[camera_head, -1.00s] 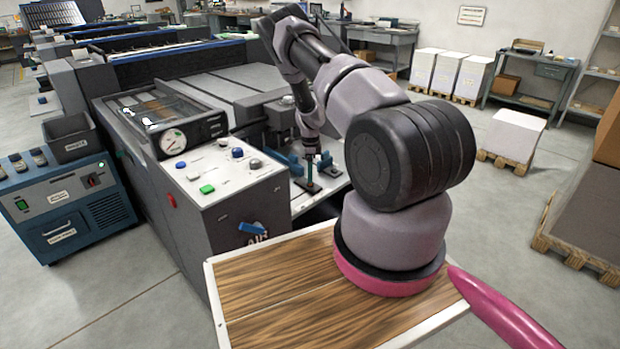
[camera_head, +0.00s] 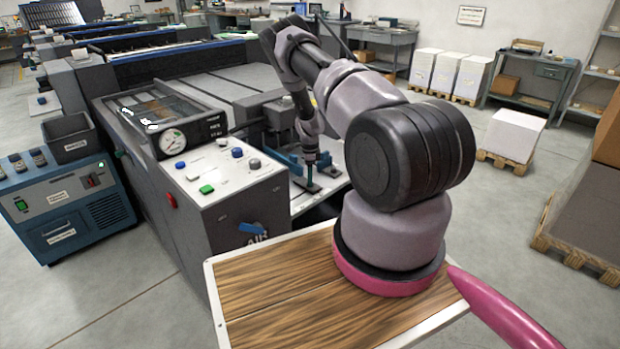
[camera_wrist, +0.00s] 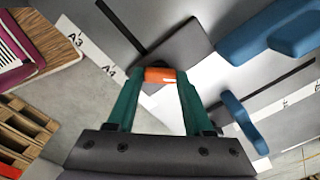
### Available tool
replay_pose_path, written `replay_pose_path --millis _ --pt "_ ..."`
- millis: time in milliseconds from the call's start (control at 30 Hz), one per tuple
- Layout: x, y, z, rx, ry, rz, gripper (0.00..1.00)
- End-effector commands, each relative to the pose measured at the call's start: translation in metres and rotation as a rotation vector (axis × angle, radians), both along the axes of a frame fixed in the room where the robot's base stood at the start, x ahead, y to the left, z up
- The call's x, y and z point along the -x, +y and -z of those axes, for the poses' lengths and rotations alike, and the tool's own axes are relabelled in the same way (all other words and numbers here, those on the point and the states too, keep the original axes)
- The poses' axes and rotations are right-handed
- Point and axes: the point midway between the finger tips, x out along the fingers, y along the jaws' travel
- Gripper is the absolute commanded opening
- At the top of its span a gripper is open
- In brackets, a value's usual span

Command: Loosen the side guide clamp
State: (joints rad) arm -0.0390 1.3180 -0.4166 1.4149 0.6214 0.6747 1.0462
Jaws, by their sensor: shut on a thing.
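My gripper (camera_wrist: 157,86) has two green fingers, closed on a small orange piece (camera_wrist: 160,74), which looks like the clamp's handle. The orange piece sits at the near edge of a dark grey plate (camera_wrist: 178,52) on the feed table. A blue block (camera_wrist: 268,32) and a curved blue lever (camera_wrist: 244,122) are to the right in the wrist view, apart from the fingers. In the head view my gripper (camera_head: 309,178) is low over the table beside the blue parts (camera_head: 289,161). The orange piece cannot be made out there.
The press control panel (camera_head: 215,170) with buttons and a blue AIR lever (camera_head: 252,228) stands left of my arm. A printed scale strip (camera_wrist: 92,50) with A3 and A4 marks runs along the table. Pallets and paper stacks (camera_head: 513,133) stand farther right.

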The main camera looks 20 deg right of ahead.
Motion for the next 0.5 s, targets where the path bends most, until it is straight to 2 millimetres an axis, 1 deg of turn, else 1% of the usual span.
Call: replay_pose_path --millis 267,500 --pt "-0.0004 -0.0010 -0.0008 0.000 -0.001 -0.113 0.00" --pt "-0.0006 -0.0011 -0.0010 0.000 -0.002 -0.313 0.00"
